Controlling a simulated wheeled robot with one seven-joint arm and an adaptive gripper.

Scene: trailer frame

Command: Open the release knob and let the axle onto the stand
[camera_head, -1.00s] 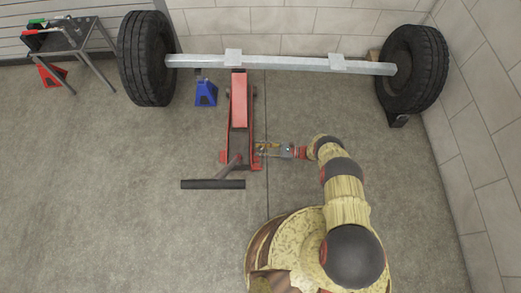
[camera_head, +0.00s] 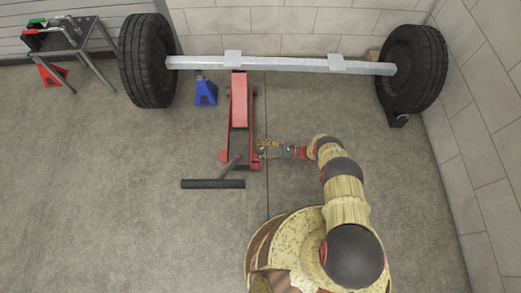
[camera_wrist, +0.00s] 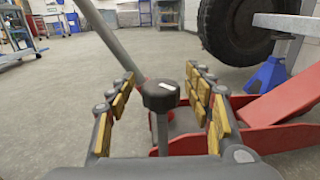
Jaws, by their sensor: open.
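The release knob (camera_wrist: 161,95), black with a white mark on top of a thin stem, stands between my gripper's fingers in the wrist view, with space on both sides. My gripper (camera_head: 262,149) is open at the right of the red jack's (camera_head: 239,108) rear end; its yellow-padded fingers also show in the wrist view (camera_wrist: 160,76). The grey axle (camera_head: 285,64) spans two wheels above the jack's front end. The blue stand (camera_head: 206,94) is under the axle, left of the jack. I cannot tell whether the axle touches it.
The left tyre (camera_head: 147,60) and right tyre (camera_head: 411,68) flank the axle. A red stand (camera_head: 54,74) is by a cart (camera_head: 66,36) at the left.

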